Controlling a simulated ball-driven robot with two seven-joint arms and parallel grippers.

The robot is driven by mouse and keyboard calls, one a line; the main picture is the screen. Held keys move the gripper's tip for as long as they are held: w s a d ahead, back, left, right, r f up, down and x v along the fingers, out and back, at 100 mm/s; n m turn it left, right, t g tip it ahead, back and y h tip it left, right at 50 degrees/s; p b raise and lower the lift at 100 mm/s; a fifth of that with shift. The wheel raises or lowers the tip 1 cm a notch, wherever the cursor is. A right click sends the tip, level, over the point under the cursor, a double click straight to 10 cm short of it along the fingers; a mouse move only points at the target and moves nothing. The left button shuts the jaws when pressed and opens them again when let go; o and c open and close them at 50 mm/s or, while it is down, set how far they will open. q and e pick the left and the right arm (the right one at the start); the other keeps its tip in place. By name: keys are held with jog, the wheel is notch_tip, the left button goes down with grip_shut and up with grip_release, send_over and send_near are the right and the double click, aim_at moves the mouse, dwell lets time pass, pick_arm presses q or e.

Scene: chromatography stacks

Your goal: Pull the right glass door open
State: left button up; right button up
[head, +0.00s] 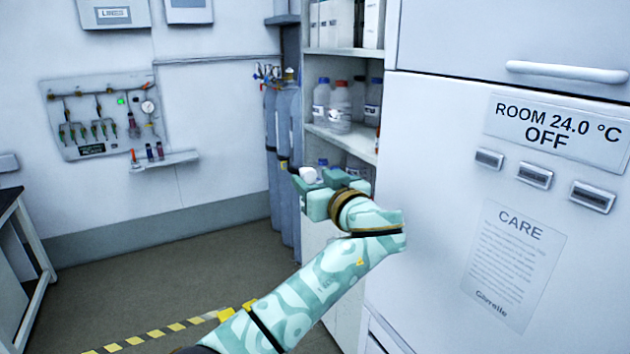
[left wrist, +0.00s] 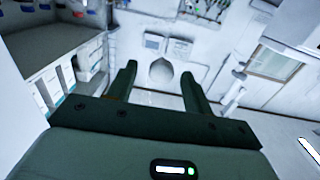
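No glass door can be made out for certain in either view. An open-fronted white shelf unit (head: 343,54) stands in the middle of the head view, with bottles and boxes on its shelves. My left gripper (head: 316,182) is in front of its lower shelves; I cannot tell whether it touches anything. In the left wrist view its two dark fingers (left wrist: 160,82) are apart. A pale rounded shape (left wrist: 161,71) shows between or beyond them, not gripped as far as I can see. My right gripper is in neither view.
A large white cabinet (head: 430,190) with a bar handle (head: 566,72) and an "OFF" sign (head: 556,130) fills the right side. Grey-blue gas cylinders (head: 283,150) stand left of the shelves. A valve panel (head: 104,117) hangs on the back wall.

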pick_arm(q)
jog(key=p+v, duration=0.4)
jog(key=v, duration=1.2)
jog(key=shift+s, duration=0.2)
jog(key=shift+f, duration=0.1)
